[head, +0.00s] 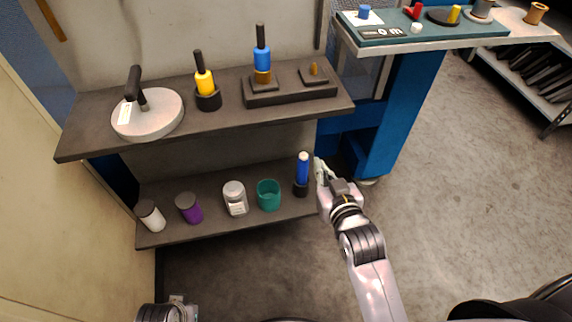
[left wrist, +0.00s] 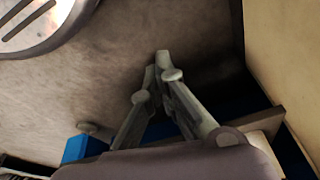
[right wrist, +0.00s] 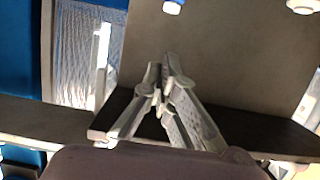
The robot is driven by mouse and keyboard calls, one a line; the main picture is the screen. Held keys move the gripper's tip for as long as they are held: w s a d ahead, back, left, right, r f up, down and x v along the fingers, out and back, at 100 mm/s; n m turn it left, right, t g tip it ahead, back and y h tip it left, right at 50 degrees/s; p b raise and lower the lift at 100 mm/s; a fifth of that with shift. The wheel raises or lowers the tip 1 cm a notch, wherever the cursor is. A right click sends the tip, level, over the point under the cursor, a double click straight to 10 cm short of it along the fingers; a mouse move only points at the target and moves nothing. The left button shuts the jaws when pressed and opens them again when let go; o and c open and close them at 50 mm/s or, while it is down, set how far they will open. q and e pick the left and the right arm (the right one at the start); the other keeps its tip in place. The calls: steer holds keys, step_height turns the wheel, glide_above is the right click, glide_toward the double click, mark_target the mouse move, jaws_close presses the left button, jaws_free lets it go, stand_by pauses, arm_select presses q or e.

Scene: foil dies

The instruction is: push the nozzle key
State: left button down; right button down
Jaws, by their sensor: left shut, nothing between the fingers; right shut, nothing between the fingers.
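No part in view carries a readable label that marks it as the nozzle key. A teal panel (head: 460,33) at the upper right of the head view bears a small display (head: 383,32), a blue knob (head: 364,12), a red part (head: 413,11), a white knob (head: 416,28) and a yellow part (head: 454,14). My right gripper (head: 318,166) is shut and empty, just right of the blue bottle on the lower shelf; its closed fingers (right wrist: 164,68) show in the right wrist view. My left gripper (head: 178,299) is at the bottom edge, its fingers (left wrist: 162,62) shut and empty.
The lower shelf (head: 218,223) holds several jars and a blue bottle (head: 302,170). Floor (head: 455,190) is free at right.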

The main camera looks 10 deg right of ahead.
mark_target(304, 156)
arm_select(q)
steer(key=shift+s+a+r, duration=0.1)
steer(key=shift+a+r, duration=0.2)
steer(key=shift+r, duration=0.05)
arm_select(e)
steer(key=shift+a+r, duration=0.1)
steer(key=shift+r, duration=0.65)
